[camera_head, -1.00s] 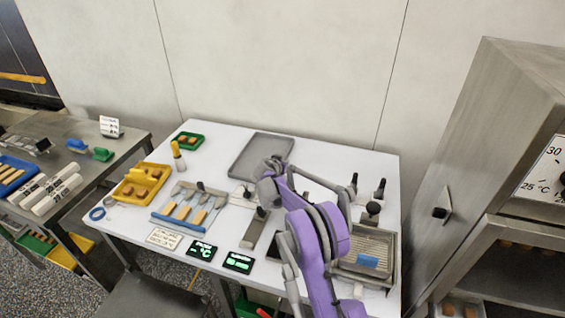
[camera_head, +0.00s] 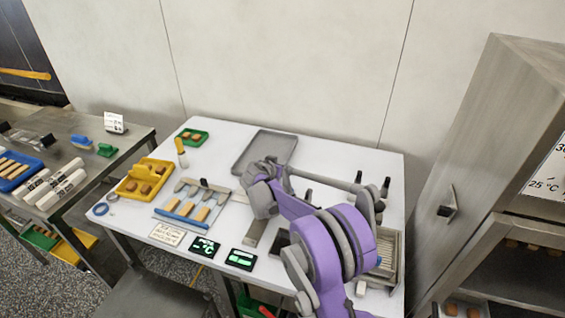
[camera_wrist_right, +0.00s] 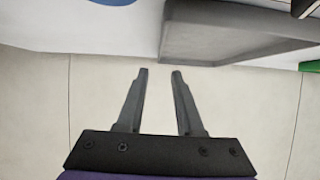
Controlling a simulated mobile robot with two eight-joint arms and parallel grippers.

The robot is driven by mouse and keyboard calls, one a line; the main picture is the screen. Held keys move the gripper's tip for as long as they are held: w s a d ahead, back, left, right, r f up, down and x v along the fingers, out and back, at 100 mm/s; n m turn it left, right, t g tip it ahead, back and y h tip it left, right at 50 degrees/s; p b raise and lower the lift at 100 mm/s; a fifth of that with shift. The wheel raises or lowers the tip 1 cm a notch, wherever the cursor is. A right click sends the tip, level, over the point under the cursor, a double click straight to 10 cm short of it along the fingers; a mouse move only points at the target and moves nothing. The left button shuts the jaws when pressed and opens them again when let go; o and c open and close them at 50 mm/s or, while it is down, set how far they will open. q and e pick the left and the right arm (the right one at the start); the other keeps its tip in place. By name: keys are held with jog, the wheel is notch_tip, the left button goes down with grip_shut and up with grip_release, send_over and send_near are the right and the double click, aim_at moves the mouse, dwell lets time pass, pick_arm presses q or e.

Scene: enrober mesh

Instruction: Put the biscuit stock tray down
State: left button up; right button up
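My right gripper (camera_head: 276,163) is over the white table, by the front edge of an empty grey tray (camera_head: 264,151). In the right wrist view its two fingers (camera_wrist_right: 159,74) are apart with nothing between them. The grey tray (camera_wrist_right: 235,35) is at the upper right there, clear of the fingers. No tray is marked as the biscuit stock tray. A yellow tray (camera_head: 128,189) with brown biscuits, a small green tray (camera_head: 181,134) with biscuits and a blue tray (camera_head: 8,186) with biscuit fingers all rest on tables. My left gripper is out of view.
A metal rack with pale fingers (camera_head: 215,191) lies mid-table, with small displays (camera_head: 240,259) in front. My right arm partly hides a wire-mesh unit (camera_head: 388,265) at the right. A steel cabinet (camera_head: 476,150) stands at the right. The table's back right is clear.

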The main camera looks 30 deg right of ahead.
jog(key=shift+v, duration=0.95)
